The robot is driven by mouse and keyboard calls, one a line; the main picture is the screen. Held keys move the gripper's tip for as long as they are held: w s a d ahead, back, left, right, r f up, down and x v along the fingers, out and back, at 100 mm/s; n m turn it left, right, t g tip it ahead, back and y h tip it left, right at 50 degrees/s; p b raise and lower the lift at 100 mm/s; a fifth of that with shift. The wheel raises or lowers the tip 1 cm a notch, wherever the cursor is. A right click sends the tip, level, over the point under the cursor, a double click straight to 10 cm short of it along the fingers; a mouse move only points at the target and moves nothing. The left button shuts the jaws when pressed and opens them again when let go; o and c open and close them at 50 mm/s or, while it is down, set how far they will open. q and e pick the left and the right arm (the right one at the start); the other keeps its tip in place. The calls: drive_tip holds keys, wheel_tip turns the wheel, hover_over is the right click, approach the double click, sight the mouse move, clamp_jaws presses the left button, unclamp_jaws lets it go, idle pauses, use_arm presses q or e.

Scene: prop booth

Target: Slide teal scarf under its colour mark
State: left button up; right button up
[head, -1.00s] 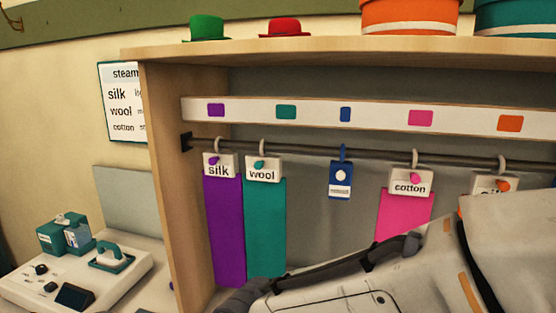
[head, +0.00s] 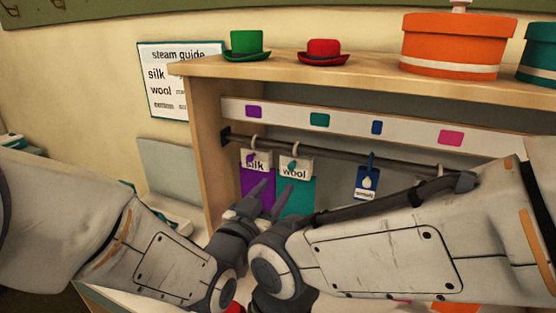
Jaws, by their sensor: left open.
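The teal scarf (head: 298,198) hangs from a ring on the dark rail (head: 333,155) under a "wool" tag (head: 295,172). It hangs a little left of the teal colour mark (head: 320,120) on the white strip above. The purple scarf (head: 253,182) with the "silk" tag hangs close on its left. My left gripper (head: 269,194) is open, its fingers pointing up in front of the purple and teal scarves and hiding their lower parts. I cannot tell whether it touches either. My right arm crosses in front from the right; its gripper does not show.
A blue tag (head: 367,183) hangs further right on the rail, with clear rail between it and the teal scarf. The cabinet's left side panel (head: 207,150) stands near the purple scarf. Green (head: 247,45) and red (head: 323,52) hats and an orange box (head: 455,45) sit on top.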

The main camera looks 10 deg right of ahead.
sight(291, 167)
use_arm(q)
drive_tip(key=p+x, duration=0.4)
drive_tip(key=x, duration=0.4)
drive_tip(key=shift+r, duration=0.1)
drive_tip(key=shift+w+d+p, duration=0.4)
drive_tip(key=shift+w, duration=0.15)
clamp_jaws()
idle(0.6)
drive_tip(key=shift+d, duration=0.1)
